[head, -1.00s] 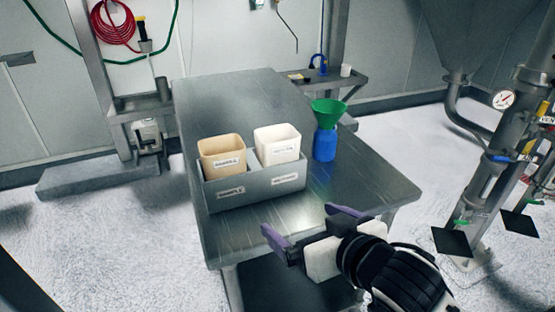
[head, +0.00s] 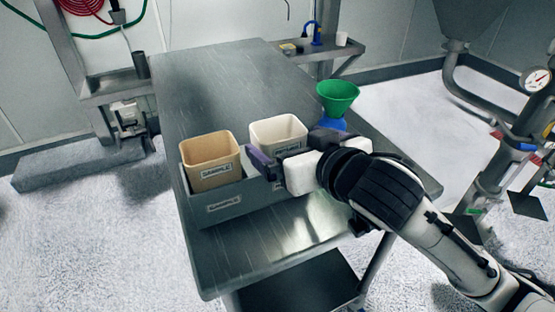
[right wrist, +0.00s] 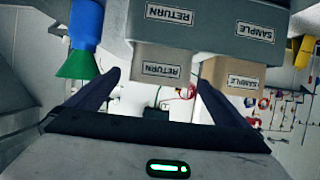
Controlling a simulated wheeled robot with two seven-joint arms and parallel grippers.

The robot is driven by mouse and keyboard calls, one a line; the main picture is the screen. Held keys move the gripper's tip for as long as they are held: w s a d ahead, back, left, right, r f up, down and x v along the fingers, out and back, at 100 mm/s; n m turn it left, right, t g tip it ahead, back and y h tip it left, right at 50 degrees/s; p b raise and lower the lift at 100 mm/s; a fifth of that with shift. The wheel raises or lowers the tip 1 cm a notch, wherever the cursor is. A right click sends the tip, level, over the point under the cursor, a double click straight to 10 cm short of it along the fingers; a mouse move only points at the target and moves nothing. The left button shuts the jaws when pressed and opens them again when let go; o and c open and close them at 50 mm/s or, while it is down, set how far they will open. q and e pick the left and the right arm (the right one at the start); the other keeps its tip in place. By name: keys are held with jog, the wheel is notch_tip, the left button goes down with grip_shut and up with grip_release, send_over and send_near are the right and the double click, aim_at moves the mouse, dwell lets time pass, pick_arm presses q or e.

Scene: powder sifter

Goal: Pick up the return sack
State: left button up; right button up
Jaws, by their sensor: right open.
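The return sack (head: 277,132) is a white, open-topped, box-shaped container in the right half of a grey two-slot holder (head: 224,205) on the steel table. In the right wrist view, which looks upside down, the return sack (right wrist: 164,70) shows its RETURN label between and beyond the fingers. My right gripper (head: 292,148) is open and empty, with purple fingers. In the head view it overlaps the sack's lower right part and hides some of it. I cannot tell whether a finger touches it. My left gripper is not in view.
A tan sample sack (head: 211,162) fills the holder's left slot. A green funnel (head: 338,96) on a blue bottle (head: 333,124) stands close behind my right gripper. The steel table (head: 205,75) is clear at the back. Pipes with a gauge (head: 537,80) stand at the right.

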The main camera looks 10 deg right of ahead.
aim_at(271, 131)
jog(key=x, duration=0.5)
jog(key=shift+r, duration=0.1)
jog(key=shift+w, duration=0.25)
jog(key=c, duration=1.5)
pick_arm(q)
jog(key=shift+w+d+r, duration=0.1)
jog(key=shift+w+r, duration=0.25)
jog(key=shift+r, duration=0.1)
